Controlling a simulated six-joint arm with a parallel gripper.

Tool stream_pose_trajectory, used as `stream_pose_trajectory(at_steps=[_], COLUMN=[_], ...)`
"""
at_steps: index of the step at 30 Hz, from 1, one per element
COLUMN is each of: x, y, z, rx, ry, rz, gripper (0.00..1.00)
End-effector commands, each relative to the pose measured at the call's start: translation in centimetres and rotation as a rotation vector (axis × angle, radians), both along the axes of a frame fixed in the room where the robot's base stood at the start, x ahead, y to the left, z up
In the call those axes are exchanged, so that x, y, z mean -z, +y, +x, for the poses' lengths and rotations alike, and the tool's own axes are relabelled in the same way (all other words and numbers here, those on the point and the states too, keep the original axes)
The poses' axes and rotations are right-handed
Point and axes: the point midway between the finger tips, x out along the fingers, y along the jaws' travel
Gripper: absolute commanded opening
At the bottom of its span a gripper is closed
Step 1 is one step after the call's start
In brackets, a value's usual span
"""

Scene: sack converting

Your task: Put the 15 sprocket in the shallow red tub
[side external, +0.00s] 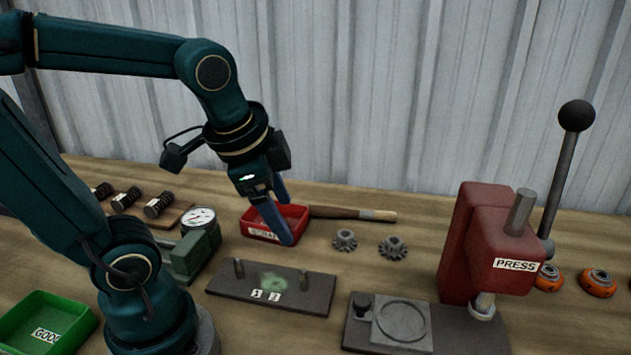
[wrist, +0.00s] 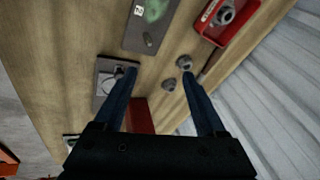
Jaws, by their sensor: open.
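The shallow red tub (side external: 264,235), with a partly hidden label, sits on the bench below my gripper (side external: 285,218). It shows at the upper right of the wrist view (wrist: 245,35), with a grey round toothed-looking part (wrist: 225,15) inside. The fingers hide that part in the side view. Two grey sprockets lie on the bench right of the tub, a left one (side external: 345,240) and a right one (side external: 392,248). I cannot read a tooth count on any of them. My gripper is open and empty, its fingers apart in the wrist view (wrist: 160,73).
A dark plate (side external: 230,280) with two pins and labels 1 and 2 lies in front of the tub. A red press (side external: 475,240) and round fixture (side external: 400,318) stand right. A dial gauge (side external: 198,218) and green tub (side external: 80,330) are left. A wooden-handled tool (side external: 350,213) lies behind.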

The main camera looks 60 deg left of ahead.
Motion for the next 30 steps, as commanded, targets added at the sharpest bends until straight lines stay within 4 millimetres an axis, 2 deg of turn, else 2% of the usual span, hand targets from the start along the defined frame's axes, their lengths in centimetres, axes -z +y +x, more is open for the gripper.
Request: stream_pose_trajectory(at_steps=[3,9,30], x=[0.2,0.8,0.9], y=[-2.3,-4.1,-4.2], z=[-2.0,-3.7,-3.9], rx=[-0.196,-0.388,-0.418], ry=[-0.086,-0.137,-0.141], rz=[-0.16,-0.321,-0.343], gripper=[0.73,0.73,0.73])
